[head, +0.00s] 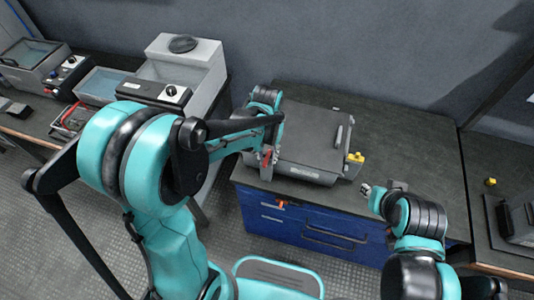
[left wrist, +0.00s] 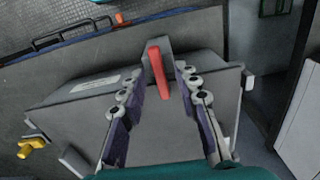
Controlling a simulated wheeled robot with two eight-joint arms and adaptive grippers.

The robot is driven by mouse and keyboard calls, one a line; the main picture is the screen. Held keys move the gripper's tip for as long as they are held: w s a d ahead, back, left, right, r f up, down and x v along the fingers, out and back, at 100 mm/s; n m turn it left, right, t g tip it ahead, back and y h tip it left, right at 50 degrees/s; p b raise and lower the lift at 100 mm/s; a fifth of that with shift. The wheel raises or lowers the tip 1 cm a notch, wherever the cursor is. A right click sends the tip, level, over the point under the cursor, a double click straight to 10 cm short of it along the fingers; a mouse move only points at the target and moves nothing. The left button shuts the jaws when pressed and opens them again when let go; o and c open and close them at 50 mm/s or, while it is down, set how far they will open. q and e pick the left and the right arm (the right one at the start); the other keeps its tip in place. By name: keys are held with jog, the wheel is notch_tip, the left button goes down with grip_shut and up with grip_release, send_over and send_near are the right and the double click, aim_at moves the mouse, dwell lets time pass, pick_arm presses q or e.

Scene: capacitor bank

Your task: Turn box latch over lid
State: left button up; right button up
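A grey box (head: 300,172) with a flat lid (head: 310,130) sits on the dark bench top; the lid looks closed. A red latch (head: 267,158) is at the box's left front corner. In the left wrist view the red latch (left wrist: 159,72) stands on a grey bracket at the box edge. My left gripper (left wrist: 158,85) is open, with one finger on each side of the latch and visible gaps between. In the head view my left gripper is partly hidden by its arm. My right gripper (head: 368,190) is right of the box, apart from it; its finger opening is too small to judge.
A yellow part (head: 356,157) is at the box's right side. Blue drawers (head: 310,222) with handles are below the bench. A grey machine (head: 185,65) and a control box (head: 70,70) stand on the left bench. Bench top behind the right arm is clear.

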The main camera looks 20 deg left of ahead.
aim_at(267, 157)
pick_arm(q)
notch_tip(267, 157, up, 12)
dwell(0.6)
dwell(0.5)
jog(key=s+a+t, duration=0.4)
jog(key=s+t, duration=0.3)
jog(key=s, duration=0.4)
jog(key=shift+a+f+n, duration=0.3)
jog(key=shift+a, duration=0.05)
